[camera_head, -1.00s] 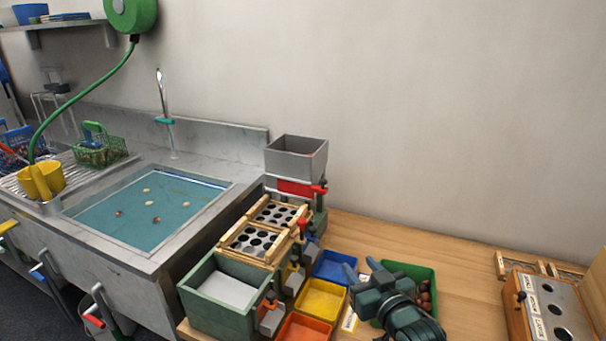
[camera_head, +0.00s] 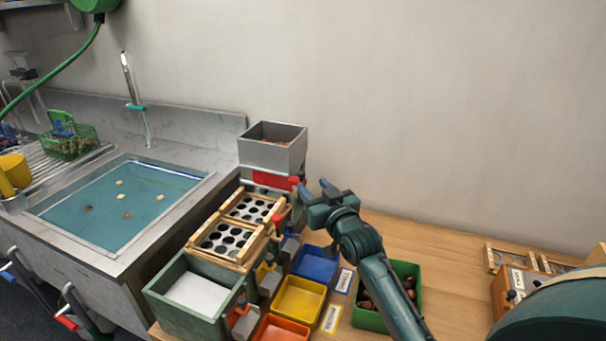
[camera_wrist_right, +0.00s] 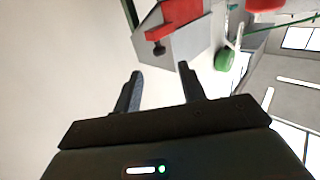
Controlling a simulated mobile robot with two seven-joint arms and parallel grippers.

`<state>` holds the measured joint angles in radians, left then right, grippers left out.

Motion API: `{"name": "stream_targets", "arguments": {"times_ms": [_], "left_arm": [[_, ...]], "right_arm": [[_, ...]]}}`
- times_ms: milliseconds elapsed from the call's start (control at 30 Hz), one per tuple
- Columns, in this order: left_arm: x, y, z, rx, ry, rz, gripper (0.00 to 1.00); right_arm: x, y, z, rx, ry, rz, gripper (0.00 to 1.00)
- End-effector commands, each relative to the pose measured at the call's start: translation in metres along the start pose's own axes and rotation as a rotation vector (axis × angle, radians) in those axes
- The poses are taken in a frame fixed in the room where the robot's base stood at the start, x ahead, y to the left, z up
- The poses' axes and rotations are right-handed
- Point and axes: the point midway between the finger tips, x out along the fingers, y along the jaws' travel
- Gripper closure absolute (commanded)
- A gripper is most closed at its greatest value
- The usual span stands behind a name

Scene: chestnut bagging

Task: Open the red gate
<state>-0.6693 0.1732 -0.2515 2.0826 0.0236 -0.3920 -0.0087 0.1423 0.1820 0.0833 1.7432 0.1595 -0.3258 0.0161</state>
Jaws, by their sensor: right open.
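The red gate (camera_head: 275,180) is a red plate under the grey hopper (camera_head: 273,147), with a handle at its right end. The hopper has brown contents showing inside. In the right wrist view the red gate (camera_wrist_right: 180,15) is at the top, beyond the fingers, with a dark knob beside it. My right gripper (camera_head: 312,190) is just right of the gate's handle; whether they touch cannot be told in the head view. In the wrist view my right gripper (camera_wrist_right: 158,88) is open with nothing between its fingers. My left gripper is not in view.
Below the hopper stand wooden grading frames with holes (camera_head: 228,238) and a green box (camera_head: 190,300). Blue (camera_head: 315,265), yellow (camera_head: 298,298) and green (camera_head: 400,270) trays lie on the bench. A sink (camera_head: 120,205) is at left. The wall is close behind.

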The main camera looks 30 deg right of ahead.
Motion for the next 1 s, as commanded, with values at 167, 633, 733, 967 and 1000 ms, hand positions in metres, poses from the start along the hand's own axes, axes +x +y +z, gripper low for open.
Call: {"name": "stream_targets", "arguments": {"times_ms": [167,633,733,967,1000], "left_arm": [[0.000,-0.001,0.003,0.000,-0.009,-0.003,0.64],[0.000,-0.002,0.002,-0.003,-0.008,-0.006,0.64],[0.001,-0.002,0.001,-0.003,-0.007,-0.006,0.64],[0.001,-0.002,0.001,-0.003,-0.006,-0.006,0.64],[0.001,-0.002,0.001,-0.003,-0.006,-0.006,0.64]], "right_arm": [[0.036,0.000,-0.001,0.001,0.000,0.000,0.59],[0.068,0.000,0.001,0.000,-0.001,-0.001,0.59],[0.067,0.000,0.001,0.000,-0.001,-0.001,0.59],[0.067,0.000,0.001,0.000,-0.001,-0.001,0.73],[0.067,0.000,0.001,0.000,-0.001,-0.001,0.76]]}}
